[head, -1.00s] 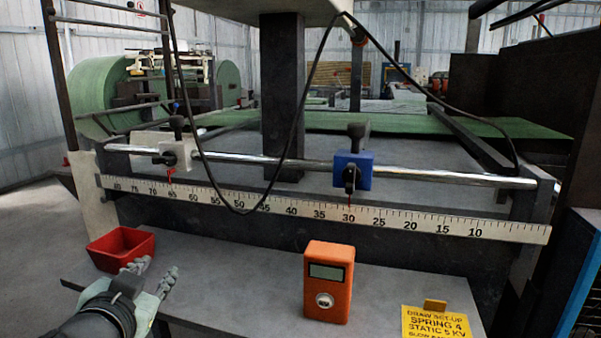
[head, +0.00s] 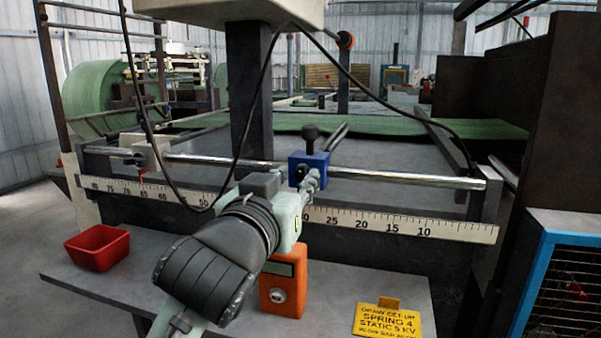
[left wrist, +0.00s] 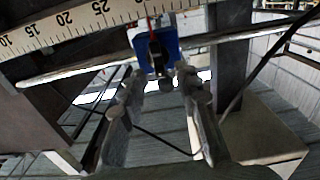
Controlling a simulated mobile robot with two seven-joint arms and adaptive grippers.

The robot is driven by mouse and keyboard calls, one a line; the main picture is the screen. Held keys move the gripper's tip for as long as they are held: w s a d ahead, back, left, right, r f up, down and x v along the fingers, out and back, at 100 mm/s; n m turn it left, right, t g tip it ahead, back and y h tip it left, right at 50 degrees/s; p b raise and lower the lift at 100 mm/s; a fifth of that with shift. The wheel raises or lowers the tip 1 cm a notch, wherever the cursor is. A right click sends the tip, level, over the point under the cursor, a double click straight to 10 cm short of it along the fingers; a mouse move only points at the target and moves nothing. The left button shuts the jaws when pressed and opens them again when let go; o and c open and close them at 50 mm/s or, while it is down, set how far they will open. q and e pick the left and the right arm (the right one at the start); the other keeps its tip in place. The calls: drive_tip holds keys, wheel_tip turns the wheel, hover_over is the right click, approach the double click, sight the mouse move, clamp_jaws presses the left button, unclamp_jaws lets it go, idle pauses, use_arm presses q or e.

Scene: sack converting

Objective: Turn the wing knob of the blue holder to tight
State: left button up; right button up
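My right gripper is not in view.
A white holder (head: 153,152) sits on the rail at the left. The ruler (head: 400,221) runs below the rail. An orange device (head: 283,291), a red tray (head: 97,247) and a yellow sign (head: 388,319) are on the grey table. A black cable hangs across the rail.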

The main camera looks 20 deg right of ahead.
sight(303, 177)
use_arm(q)
drive_tip(key=shift+x, duration=1.35)
clamp_jaws()
drive_tip(key=shift+m, duration=0.3)
drive_tip(key=m, duration=0.4)
drive_tip(key=shift+s+d+m, duration=0.1)
drive_tip(key=shift+d+m, duration=0.15)
drive_tip(key=shift+m, duration=0.15)
drive_tip(key=shift+s+d+f+m, duration=0.1)
drive_tip(key=shift+f+m, duration=0.1)
drive_tip(key=shift+m, duration=1.85)
drive_tip(key=shift+s+d+f+m, duration=0.1)
drive_tip(key=shift+f+m, duration=0.15)
drive_tip(key=shift+m, duration=1.85)
drive_tip(key=shift+d+f+m, duration=0.1)
drive_tip(key=shift+f+m, duration=0.1)
drive_tip(key=shift+m, duration=1.85)
